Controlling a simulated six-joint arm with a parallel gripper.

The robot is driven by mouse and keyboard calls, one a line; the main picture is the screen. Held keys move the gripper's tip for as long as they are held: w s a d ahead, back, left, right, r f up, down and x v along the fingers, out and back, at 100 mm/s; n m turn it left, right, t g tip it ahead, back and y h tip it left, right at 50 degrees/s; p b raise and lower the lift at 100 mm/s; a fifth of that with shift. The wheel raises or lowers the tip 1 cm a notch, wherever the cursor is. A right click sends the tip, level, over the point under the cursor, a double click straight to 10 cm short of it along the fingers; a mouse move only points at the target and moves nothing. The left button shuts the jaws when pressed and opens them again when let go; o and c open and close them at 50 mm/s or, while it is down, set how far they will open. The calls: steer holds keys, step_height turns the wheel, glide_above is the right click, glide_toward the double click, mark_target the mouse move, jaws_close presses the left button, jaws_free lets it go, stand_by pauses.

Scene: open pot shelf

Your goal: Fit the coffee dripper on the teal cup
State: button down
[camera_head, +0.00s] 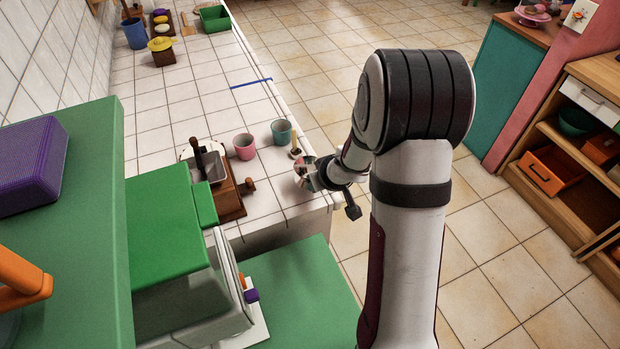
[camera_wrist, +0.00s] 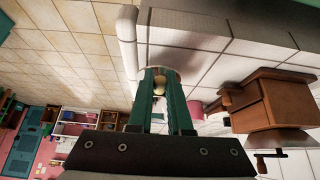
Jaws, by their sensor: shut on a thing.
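The teal cup (camera_head: 281,132) stands upright near the right edge of the white tiled counter. My gripper (camera_head: 299,160) is beside it, low over the counter edge, with the wrist partly blocking the view. In the wrist view my gripper's green fingers (camera_wrist: 160,88) are shut on a small pale piece (camera_wrist: 160,86), which I take to be the coffee dripper's handle. A brown and pale piece (camera_head: 295,152) shows at the fingertips in the head view, apart from the cup. The dripper's body is mostly hidden, and its tilt cannot be told.
A pink cup (camera_head: 244,147) stands left of the teal cup. A wooden coffee grinder (camera_head: 229,196) with a crank is nearer; it also shows in the wrist view (camera_wrist: 268,104). A green-topped machine (camera_head: 165,225) fills the near left. The counter beyond the cups is largely clear.

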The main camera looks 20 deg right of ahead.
steer(key=shift+r, duration=0.75)
steer(key=shift+f, duration=1.6)
steer(key=v, duration=0.7)
steer(key=shift+s+r, duration=0.25)
